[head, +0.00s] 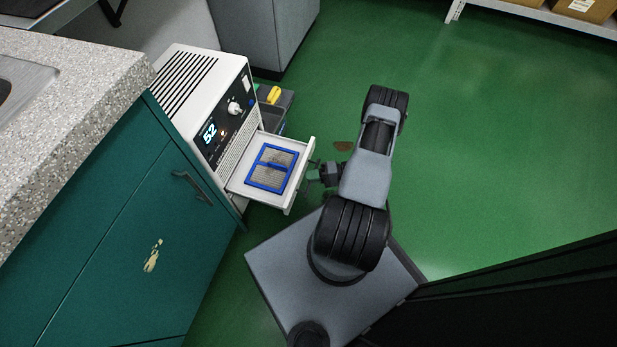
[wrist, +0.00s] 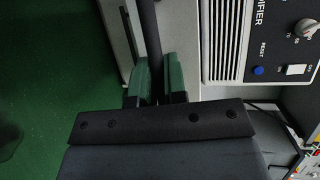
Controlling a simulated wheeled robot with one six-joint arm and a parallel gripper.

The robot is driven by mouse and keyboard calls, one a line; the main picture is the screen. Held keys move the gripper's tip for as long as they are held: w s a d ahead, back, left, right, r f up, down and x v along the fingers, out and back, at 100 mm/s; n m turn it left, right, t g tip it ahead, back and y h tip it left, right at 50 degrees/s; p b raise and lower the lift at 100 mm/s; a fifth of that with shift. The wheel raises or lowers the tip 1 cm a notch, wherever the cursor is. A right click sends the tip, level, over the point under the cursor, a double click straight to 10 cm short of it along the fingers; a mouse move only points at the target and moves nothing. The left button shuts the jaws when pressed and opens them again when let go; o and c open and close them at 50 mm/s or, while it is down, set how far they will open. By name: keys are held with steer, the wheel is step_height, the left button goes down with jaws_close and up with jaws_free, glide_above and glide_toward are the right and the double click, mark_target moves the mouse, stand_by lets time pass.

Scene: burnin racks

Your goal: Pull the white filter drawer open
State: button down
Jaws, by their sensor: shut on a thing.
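The white filter drawer (head: 243,189) stands pulled out from the front of a white dehumidifier-like unit (head: 178,80) in the head view. A blue-framed filter (head: 272,167) lies inside it. My gripper (head: 314,174) is at the drawer's front. In the wrist view, the green fingertips of my gripper (wrist: 154,85) are shut on a dark bar, the drawer handle (wrist: 150,35). The drawer's white front (wrist: 118,40) shows beside the bar. The unit's front panel (wrist: 265,60) with a blue button and a white switch shows at the right.
A teal cabinet (head: 110,240) with a speckled countertop (head: 60,110) stands left of the unit. A dark bin with a yellow item (head: 273,95) sits behind the drawer. A grey cabinet (head: 265,35) is at the back. Green floor (head: 500,150) is open to the right.

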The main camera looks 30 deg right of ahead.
steer(key=shift+s+d, duration=0.1)
steer(key=shift+d, duration=0.15)
steer(key=c, duration=1.2)
jaws_free()
steer(key=shift+a, duration=0.1)
steer(key=p+v, duration=0.2)
steer(key=v, duration=1.2)
